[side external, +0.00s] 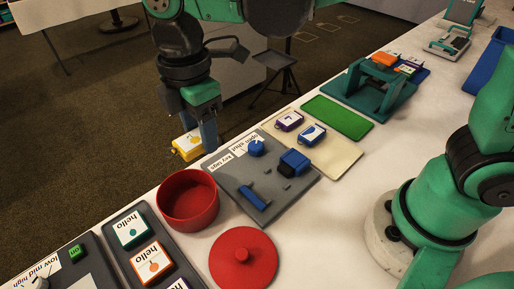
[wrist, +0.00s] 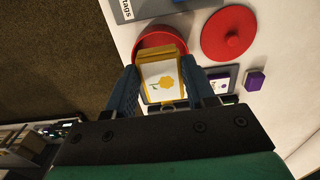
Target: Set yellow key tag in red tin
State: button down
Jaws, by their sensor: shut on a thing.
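The yellow key tag (side external: 188,145) has a white face with a picture on it. My gripper (side external: 204,128) is shut on it and holds it up in the air, above and behind the red tin in the side view. In the wrist view the yellow key tag (wrist: 163,78) sits between the two blue fingers of my gripper (wrist: 163,88). The red tin (side external: 188,203) stands open on the white table. In the wrist view its rim (wrist: 160,39) shows behind the tag, which hides much of it. The red lid (side external: 243,258) lies apart on the table, knob up.
A grey board (side external: 285,203) with blue parts lies right of the tin. A dark tray (side external: 128,220) with "hello" tags lies at its left. Purple (side external: 289,120) and blue (side external: 312,134) tags lie on a beige mat (side external: 340,158), near a green mat (side external: 337,117).

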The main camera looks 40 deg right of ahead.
aim_at(180, 142)
jog(key=a+f, duration=0.2)
jog(key=f, duration=0.1)
jog(key=shift+w+a+f, duration=0.25)
jog(key=shift+w+a, duration=0.1)
jog(key=shift+w, duration=0.05)
jog(key=shift+f, duration=4.75)
jog(key=shift+c, duration=1.1)
grip_release()
jog(key=shift+c, duration=0.6)
notch_tip(180, 142, up, 8)
